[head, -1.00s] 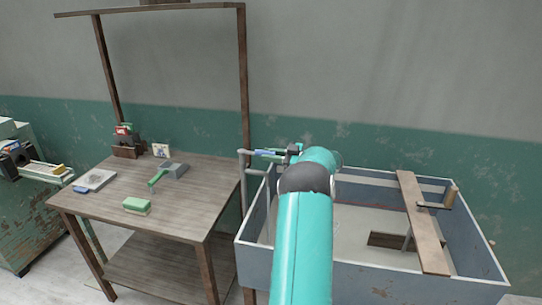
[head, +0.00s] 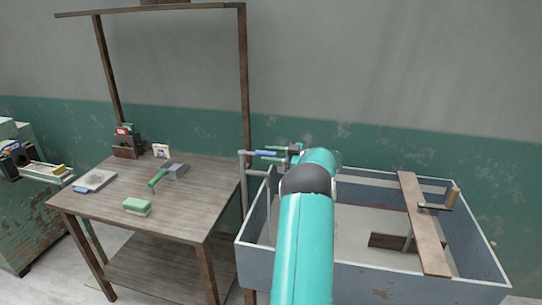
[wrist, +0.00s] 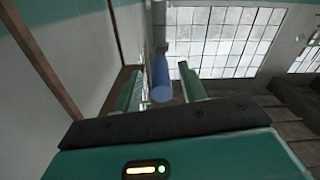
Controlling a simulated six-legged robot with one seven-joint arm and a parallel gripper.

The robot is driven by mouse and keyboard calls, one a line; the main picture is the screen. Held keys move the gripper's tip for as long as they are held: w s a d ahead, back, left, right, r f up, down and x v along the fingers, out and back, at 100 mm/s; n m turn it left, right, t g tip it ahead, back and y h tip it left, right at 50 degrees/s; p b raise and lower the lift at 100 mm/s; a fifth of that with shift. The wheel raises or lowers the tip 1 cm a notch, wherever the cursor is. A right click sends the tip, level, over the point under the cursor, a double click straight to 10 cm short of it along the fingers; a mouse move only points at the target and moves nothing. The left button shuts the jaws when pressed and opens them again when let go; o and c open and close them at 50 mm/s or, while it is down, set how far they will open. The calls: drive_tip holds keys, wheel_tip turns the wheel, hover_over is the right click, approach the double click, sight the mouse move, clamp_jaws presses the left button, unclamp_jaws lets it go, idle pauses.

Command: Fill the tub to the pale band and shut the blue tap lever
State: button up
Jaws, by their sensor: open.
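The grey-blue tub (head: 350,278) with a white rim stands at the right. A pale strip (head: 375,181) runs along its inner back wall; I cannot tell whether this is the pale band or where any water surface lies. The blue tap lever (head: 264,153) is by the grey pipe (head: 243,180) at the tub's left end. My gripper (head: 268,155) is open at the lever. In the wrist view the blue lever (wrist: 161,78) lies between the two green fingers of my gripper (wrist: 160,84), with gaps showing on both sides. Contact is not visible.
A wooden table (head: 190,220) at left holds a green sponge-like block (head: 136,204), a green-handled tool (head: 172,173) and other small items. A plank (head: 422,225) lies across the tub. A green cabinet (head: 30,225) stands far left. My arm hides part of the tub.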

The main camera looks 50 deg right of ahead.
drive_tip(key=v, duration=1.3)
drive_tip(key=shift+s, duration=0.4)
drive_tip(key=shift+d, duration=0.15)
drive_tip(key=shift+r, duration=0.1)
